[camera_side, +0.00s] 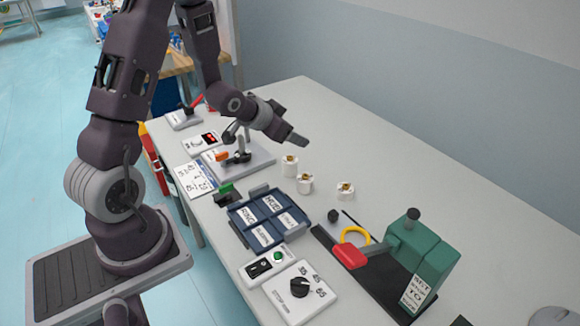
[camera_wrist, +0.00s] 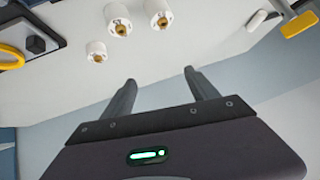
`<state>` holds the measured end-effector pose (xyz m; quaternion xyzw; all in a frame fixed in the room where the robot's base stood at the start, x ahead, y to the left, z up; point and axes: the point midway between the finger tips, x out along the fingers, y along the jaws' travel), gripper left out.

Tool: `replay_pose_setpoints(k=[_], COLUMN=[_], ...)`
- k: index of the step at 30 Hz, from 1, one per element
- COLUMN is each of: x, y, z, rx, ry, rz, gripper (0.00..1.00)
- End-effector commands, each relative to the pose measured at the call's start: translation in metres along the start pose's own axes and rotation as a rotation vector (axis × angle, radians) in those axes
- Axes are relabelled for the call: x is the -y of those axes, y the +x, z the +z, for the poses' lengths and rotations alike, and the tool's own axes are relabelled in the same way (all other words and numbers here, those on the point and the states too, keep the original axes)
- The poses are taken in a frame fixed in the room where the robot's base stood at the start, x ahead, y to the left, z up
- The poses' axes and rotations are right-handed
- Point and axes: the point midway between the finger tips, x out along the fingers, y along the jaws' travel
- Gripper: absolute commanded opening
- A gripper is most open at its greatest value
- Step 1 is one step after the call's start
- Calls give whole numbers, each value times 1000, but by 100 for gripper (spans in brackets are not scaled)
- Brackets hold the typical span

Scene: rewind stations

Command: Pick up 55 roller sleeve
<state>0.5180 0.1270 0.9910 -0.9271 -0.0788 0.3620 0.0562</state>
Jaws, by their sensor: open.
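Three short white roller sleeves with brass-coloured centres stand on the table. In the side view they are a back-left sleeve (camera_side: 290,166), a middle sleeve (camera_side: 305,184) and a right sleeve (camera_side: 346,191). The wrist view also shows three: an upper-left one (camera_wrist: 117,20), an upper-right one (camera_wrist: 157,13) and a lower-left one (camera_wrist: 97,52). Their marks are too small to read, so I cannot tell which is 55. My gripper (camera_side: 292,125) is above the table behind the sleeves in the side view. In the wrist view my gripper (camera_wrist: 160,80) is open, with nothing between its fingers.
A blue tray (camera_side: 236,220) with labelled plates lies left of the sleeves. A green machine (camera_side: 428,252) on a black base, with a yellow ring (camera_side: 355,235) and red handle (camera_side: 349,256), stands front right. A dial panel (camera_side: 318,301) is nearest. The table's back right is clear.

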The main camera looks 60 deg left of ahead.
Motion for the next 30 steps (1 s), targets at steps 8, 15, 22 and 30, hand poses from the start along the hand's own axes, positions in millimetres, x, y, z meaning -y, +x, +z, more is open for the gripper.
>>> replay_pose_setpoints(k=[8,15,22,30], x=[15,16,22,22], y=[62,75,114,131], z=[95,101,86,83], rx=[-181,-232,-233,-228], ry=[-151,-184,-182,-184], rz=[26,22,21,22], gripper=[68,68,68,68])
